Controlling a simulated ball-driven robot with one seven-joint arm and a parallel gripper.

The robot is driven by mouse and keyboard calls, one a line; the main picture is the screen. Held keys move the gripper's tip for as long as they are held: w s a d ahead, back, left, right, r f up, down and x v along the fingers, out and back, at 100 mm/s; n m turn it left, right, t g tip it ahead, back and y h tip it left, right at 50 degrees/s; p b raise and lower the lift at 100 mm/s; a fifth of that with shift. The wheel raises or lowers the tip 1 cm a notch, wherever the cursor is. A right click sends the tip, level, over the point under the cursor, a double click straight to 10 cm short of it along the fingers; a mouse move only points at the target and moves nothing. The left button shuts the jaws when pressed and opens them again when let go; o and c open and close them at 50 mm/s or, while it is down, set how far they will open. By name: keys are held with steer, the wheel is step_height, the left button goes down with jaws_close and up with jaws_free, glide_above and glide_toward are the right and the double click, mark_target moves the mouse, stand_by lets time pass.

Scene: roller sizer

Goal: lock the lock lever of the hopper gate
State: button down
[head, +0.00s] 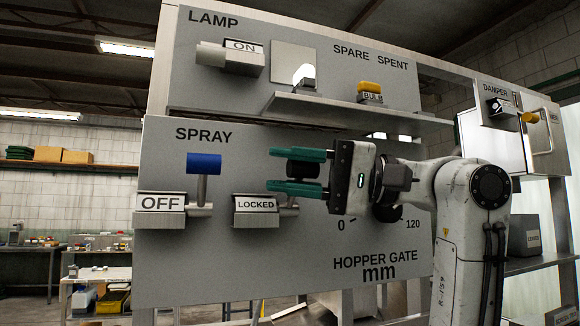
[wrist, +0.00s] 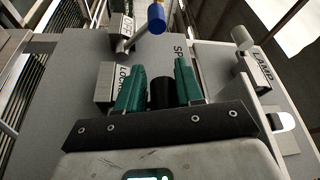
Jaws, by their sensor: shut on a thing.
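The lock lever has a black cylindrical grip (head: 303,170) on a post rising from its pivot beside a grey block with a LOCKED plate (head: 255,204). My gripper (head: 272,169), with green fingers, is shut on this black grip, one finger above and one below it in the head view. In the wrist view the black grip (wrist: 162,93) stands between the two fingers, and the LOCKED plate (wrist: 122,76) is left of them. The lever's lower post is partly hidden behind the lower finger. The HOPPER GATE label (head: 375,262) is on the panel below right.
The blue-handled SPRAY lever (head: 204,163) stands left of my gripper, beside an OFF plate (head: 162,203). Above are the LAMP switch (head: 230,55) and a shelf (head: 350,110) with bulbs. A dial with 0 and 120 marks is partly hidden behind my arm.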

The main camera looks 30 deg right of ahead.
steer(key=shift+w+d+m, duration=0.3)
steer(key=shift+w+d, duration=0.1)
steer(key=c, duration=1.1)
jaws_free()
steer(key=shift+o, duration=1.1)
steer(key=shift+w+f, duration=0.1)
steer(key=shift+w, duration=0.05)
steer(key=b+v, duration=0.3)
steer(key=v, duration=0.7)
steer(key=shift+s+d, duration=0.15)
steer(key=shift+s, duration=0.2)
steer(key=shift+f, duration=0.15)
